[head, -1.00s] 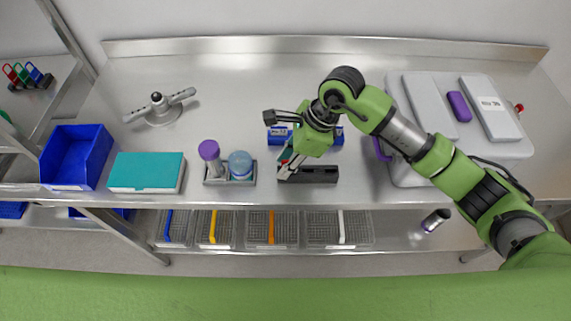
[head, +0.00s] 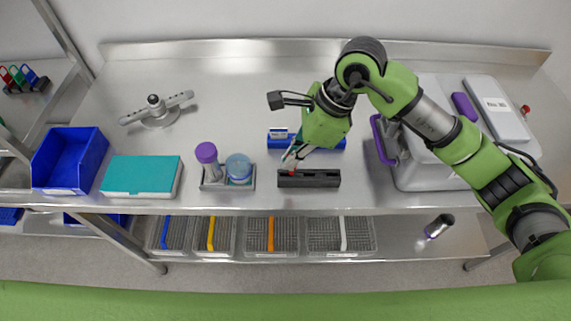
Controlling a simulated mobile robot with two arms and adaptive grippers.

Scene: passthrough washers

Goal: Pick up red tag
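A small red piece (head: 291,172), which may be the red tag, shows at the left end of the black slotted holder (head: 318,179) near the table's front edge. It is too small to tell its shape. My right gripper (head: 292,160) points down at it from above, its fingertips at or just above it. I cannot tell whether the fingers are open or shut, or whether they touch it. A red tag (head: 6,75) also stands with a green and a blue tag in a black rack (head: 35,86) on the shelf at far left. My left gripper is out of view.
A blue box (head: 333,143) lies behind the holder. A caddy with a purple-capped bottle (head: 207,154) and a blue-lidded jar (head: 239,167) stands left. A grey washer case (head: 420,172) stands right. The back middle of the table is clear.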

